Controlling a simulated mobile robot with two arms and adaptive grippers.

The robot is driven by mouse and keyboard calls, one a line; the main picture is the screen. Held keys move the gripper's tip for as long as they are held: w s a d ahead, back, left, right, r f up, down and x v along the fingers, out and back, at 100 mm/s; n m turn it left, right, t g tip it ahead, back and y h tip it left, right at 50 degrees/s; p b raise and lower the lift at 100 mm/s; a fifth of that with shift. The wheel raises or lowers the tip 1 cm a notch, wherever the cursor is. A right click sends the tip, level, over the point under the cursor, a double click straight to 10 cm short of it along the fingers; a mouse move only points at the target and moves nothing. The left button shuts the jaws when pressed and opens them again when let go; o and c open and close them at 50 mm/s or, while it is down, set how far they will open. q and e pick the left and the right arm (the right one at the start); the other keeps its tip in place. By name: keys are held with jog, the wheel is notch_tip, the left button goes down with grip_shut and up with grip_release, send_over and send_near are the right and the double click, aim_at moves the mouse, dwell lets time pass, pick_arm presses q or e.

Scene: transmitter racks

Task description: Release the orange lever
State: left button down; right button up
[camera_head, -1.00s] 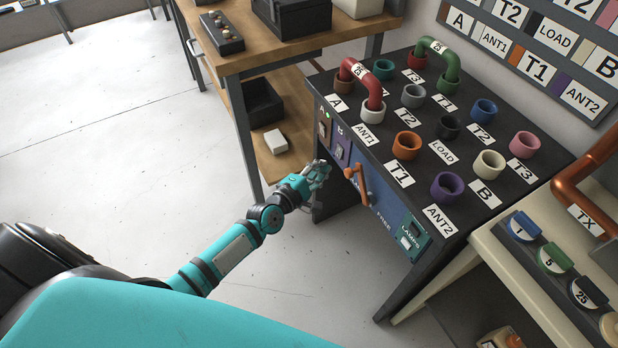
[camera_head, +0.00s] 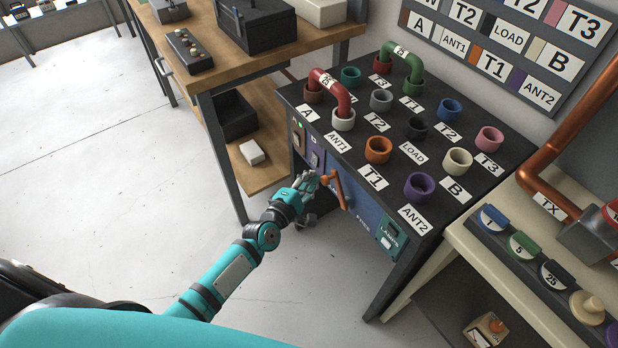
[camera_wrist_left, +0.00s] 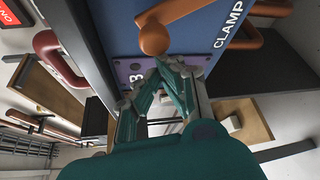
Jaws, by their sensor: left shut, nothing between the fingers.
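The orange lever (camera_head: 340,189) is on the blue front panel (camera_head: 362,206) of the black patch rack (camera_head: 330,128). Its round hub is at the upper end, and its arm slants down to the right in the head view. My left gripper (camera_head: 313,180) is shut and empty, with its fingertips close beside the hub. In the left wrist view the orange hub (camera_wrist_left: 154,38) is just ahead of the fingertips (camera_wrist_left: 168,66), over the panel by the CLAMP label. I cannot tell whether the fingers touch it. My right gripper is not in view.
A red U-link (camera_head: 331,88) and a green U-link (camera_head: 405,61) stand on the rack top among several coloured sockets. A wooden bench (camera_head: 225,75) is to the left. A beige stand (camera_head: 462,232) with a copper pipe (camera_head: 570,120) is to the right. The floor is clear.

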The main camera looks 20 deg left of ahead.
pick_arm(q)
jog(key=shift+s+d+r, duration=0.15)
jog(key=shift+d, duration=0.05)
jog(key=shift+d+r+m, duration=0.1)
jog(key=shift+m, duration=0.2)
jog(key=s+d+r+m+t+h+b, duration=0.2)
jog(key=s+d+m+t+b, duration=0.2)
jog(key=d+m, duration=0.4)
jog(key=shift+s+d+m+b, duration=0.25)
jog(key=shift+s+m+b, duration=0.6)
jog(key=shift+s, duration=0.5)
